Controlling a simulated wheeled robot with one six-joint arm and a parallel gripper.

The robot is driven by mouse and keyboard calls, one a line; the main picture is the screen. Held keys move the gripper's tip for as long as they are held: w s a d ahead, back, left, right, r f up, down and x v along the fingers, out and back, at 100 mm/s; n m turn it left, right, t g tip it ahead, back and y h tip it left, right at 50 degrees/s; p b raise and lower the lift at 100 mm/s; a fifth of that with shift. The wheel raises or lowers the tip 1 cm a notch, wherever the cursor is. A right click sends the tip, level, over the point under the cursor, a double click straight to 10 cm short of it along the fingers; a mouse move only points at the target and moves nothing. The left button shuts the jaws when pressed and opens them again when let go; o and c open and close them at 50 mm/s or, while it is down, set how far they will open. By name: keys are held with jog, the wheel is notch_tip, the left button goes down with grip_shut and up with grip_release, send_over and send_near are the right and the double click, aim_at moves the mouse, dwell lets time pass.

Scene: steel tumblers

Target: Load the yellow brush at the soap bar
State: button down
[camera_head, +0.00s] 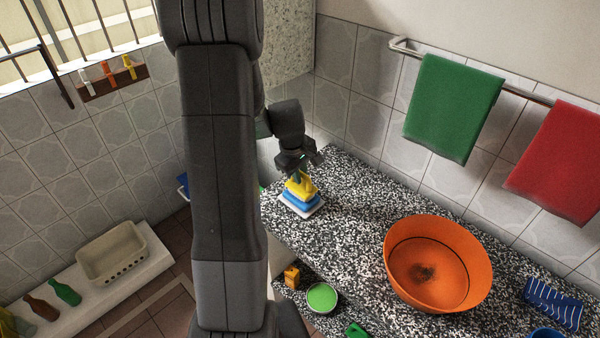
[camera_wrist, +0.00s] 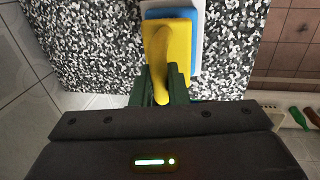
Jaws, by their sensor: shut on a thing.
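The yellow brush (camera_head: 301,186) is in my gripper (camera_head: 299,168), over the far left end of the speckled counter. In the wrist view the brush (camera_wrist: 168,50) points away from my gripper (camera_wrist: 162,88), with its handle between the two fingers. Directly under the brush is a blue block (camera_head: 297,199), which looks like the soap bar, on a white dish (camera_head: 303,214). The blue block (camera_wrist: 196,40) and the white dish also show past the brush's edge in the wrist view. The brush looks in contact with the block, but its underside is hidden.
An orange basin (camera_head: 470,250) stands on the speckled counter (camera_head: 350,235) to the right. A blue striped item (camera_head: 553,303) lies beyond it. A green-topped round dish (camera_head: 322,297) is near the front. Green (camera_head: 452,108) and red (camera_head: 560,160) towels hang from the rail. Counter between dish and basin is clear.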

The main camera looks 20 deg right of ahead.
jog(key=shift+f+b, duration=0.5)
jog(key=shift+f, duration=0.1)
dwell(1.7)
jog(key=shift+r+p, duration=2.65)
jog(key=shift+r, duration=1)
jog(key=shift+s+f, duration=0.1)
jog(key=shift+f, duration=0.05)
